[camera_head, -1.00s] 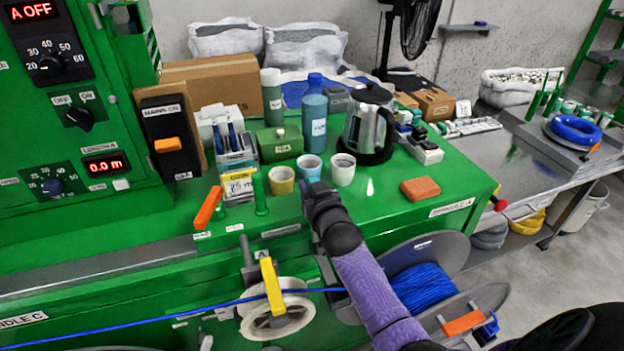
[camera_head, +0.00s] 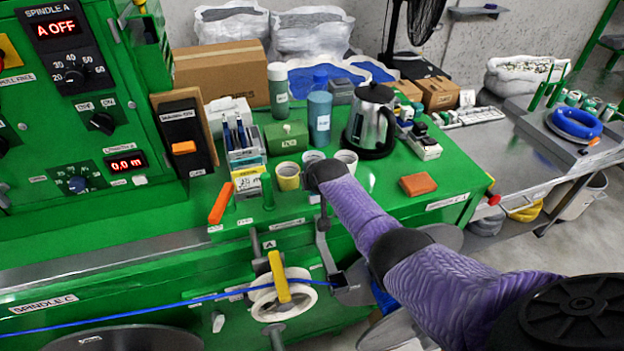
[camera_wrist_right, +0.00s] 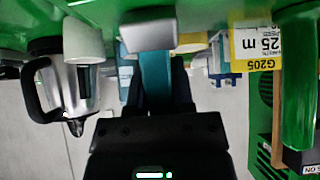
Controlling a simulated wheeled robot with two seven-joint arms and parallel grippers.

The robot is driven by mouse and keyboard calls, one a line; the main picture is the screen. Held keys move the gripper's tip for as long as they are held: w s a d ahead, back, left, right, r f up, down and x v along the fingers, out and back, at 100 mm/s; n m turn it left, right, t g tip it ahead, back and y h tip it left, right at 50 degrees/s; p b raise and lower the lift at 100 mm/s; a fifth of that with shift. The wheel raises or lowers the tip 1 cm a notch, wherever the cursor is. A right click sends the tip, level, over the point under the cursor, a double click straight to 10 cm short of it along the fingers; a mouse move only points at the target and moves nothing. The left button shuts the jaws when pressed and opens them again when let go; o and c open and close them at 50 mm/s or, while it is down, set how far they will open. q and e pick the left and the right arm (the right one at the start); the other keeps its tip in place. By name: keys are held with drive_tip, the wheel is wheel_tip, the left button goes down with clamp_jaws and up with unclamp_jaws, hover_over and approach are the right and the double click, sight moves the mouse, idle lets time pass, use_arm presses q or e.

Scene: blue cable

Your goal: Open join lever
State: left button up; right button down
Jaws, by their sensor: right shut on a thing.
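A dark grey lever (camera_head: 322,232) stands at the front edge of the green bench, below my right gripper (camera_head: 316,181) in the head view. My right gripper is shut at the lever's upper end, its fingertips mostly hidden by my wrist. In the right wrist view the dark fingers (camera_wrist_right: 158,92) flank a teal strip, with a light grey block (camera_wrist_right: 148,33) beyond them. How the grip sits on the lever is not clear. No lever in view has a readable "join" label. My left gripper is not in view.
An orange lever (camera_head: 221,203) and a yellow lever (camera_head: 279,277) are left of my right arm. Cups (camera_head: 288,176), a kettle (camera_head: 371,122) and an orange block (camera_head: 418,185) stand on the bench. A blue cable (camera_head: 150,312) runs to the white spool (camera_head: 268,302).

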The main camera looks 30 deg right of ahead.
idle(0.6)
drive_tip(key=shift+c, duration=2.4)
unclamp_jaws()
drive_tip(key=shift+w, duration=0.1)
drive_tip(key=shift+s+r+p, duration=0.2)
drive_tip(key=shift+r+p, duration=0.1)
drive_tip(key=shift+p, duration=0.1)
drive_tip(key=p+v, duration=0.5)
drive_tip(key=v, duration=0.4)
drive_tip(key=shift+p, duration=0.4)
